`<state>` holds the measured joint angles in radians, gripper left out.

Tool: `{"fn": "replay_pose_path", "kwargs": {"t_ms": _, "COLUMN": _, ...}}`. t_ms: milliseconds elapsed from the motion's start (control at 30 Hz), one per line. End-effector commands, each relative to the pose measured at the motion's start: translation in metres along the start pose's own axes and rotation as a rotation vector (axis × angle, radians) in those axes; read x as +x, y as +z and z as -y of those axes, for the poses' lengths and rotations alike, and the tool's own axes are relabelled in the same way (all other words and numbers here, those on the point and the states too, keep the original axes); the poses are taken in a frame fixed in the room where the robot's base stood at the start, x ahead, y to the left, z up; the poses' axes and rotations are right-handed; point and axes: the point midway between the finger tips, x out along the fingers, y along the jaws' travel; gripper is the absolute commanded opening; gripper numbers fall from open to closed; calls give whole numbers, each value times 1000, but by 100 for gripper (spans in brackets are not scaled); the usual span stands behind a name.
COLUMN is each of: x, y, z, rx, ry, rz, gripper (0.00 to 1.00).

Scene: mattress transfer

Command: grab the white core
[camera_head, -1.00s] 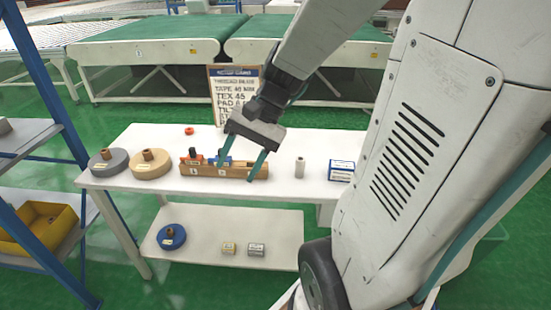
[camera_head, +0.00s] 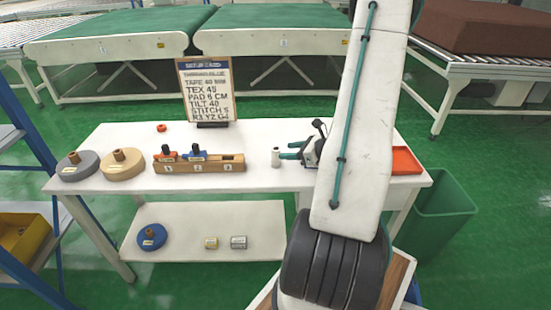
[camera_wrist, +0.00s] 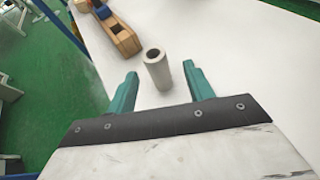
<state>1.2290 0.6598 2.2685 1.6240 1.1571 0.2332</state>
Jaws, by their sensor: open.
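The white core (camera_head: 276,157) is a small hollow cylinder standing upright on the white table, right of the wooden block. In the wrist view the white core (camera_wrist: 157,69) stands just beyond and between my teal fingertips, with its dark open top showing. My gripper (camera_head: 289,150) is at the right of the core, its fingers pointing left toward it. In the wrist view my gripper (camera_wrist: 160,75) is open and empty, with a finger on each side.
Grey (camera_head: 75,167) and tan (camera_head: 122,164) tape rolls lie further left. A sign (camera_head: 205,92) stands behind. A red tray (camera_head: 404,161) is at right.

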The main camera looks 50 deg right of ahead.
Motion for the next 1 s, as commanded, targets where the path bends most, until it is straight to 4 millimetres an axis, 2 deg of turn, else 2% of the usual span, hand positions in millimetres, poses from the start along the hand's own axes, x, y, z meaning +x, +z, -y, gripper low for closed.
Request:
{"fn": "replay_pose_path", "kwargs": {"t_ms": 400, "x": 56, "y": -1, "z": -6, "rx": -3, "ry": 5, "rz": 0, "gripper": 52}}
{"fn": "replay_pose_path", "kwargs": {"t_ms": 700, "x": 61, "y": -1, "z": -6, "rx": -4, "ry": 4, "rz": 0, "gripper": 52}}
{"fn": "replay_pose_path", "kwargs": {"t_ms": 733, "x": 61, "y": -1, "z": -6, "rx": -4, "ry": 4, "rz": 0, "gripper": 47}}
{"fn": "replay_pose_path", "kwargs": {"t_ms": 800, "x": 61, "y": -1, "z": -6, "rx": -4, "ry": 4, "rz": 0, "gripper": 27}}
{"fn": "replay_pose_path", "kwargs": {"t_ms": 900, "x": 61, "y": -1, "z": -6, "rx": -4, "ry": 4, "rz": 0, "gripper": 4}}
{"fn": "replay_pose_path", "kwargs": {"t_ms": 1000, "x": 60, "y": -1, "z": -6, "rx": -4, "ry": 4, "rz": 0, "gripper": 4}}
